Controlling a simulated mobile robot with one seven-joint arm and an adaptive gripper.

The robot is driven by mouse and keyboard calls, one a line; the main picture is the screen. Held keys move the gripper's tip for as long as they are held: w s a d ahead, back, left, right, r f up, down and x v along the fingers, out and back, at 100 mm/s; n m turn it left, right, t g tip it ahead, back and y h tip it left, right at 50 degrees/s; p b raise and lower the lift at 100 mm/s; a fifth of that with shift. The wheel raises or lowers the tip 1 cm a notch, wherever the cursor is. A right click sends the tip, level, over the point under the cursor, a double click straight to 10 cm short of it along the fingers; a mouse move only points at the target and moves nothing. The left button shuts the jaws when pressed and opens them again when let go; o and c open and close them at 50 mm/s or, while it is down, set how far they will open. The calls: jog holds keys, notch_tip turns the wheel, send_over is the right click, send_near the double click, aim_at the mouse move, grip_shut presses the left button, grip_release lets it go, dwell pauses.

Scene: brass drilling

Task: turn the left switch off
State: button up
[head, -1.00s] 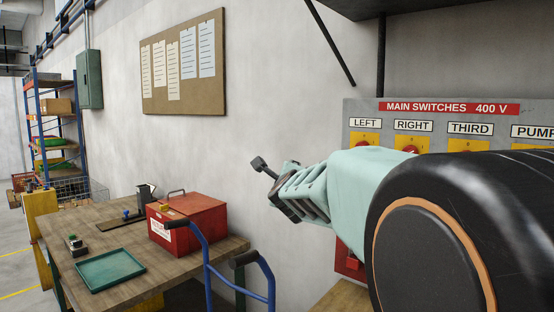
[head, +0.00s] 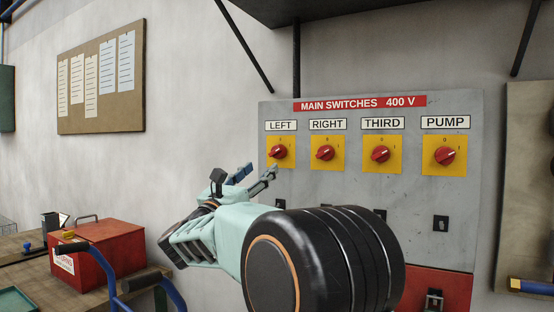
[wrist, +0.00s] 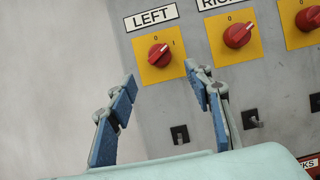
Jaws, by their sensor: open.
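The left switch is a red knob on a yellow plate under the LEFT label; it shows in the head view (head: 278,152) and in the wrist view (wrist: 159,56). Its handle is tilted to the upper right, toward the I mark rather than straight at 0. My gripper (head: 255,176) is open and empty, in front of the panel, just below and left of this switch in the head view. In the wrist view its two blue-padded fingers (wrist: 160,80) are spread apart, with the knob beyond and between their tips. I see no contact with the knob.
The grey panel (head: 365,200) also carries the RIGHT (head: 325,153), THIRD (head: 380,154) and PUMP (head: 444,156) switches in a row. A shelf on brackets is above. A red box (head: 105,255) stands on the table at lower left.

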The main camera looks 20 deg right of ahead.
aim_at(276, 154)
jog(key=p+x, duration=0.2)
jog(key=x, duration=0.7)
jog(key=shift+w+d, duration=0.1)
jog(key=shift+d, duration=0.05)
jog(key=shift+c, duration=0.4)
jog(key=c, duration=1.1)
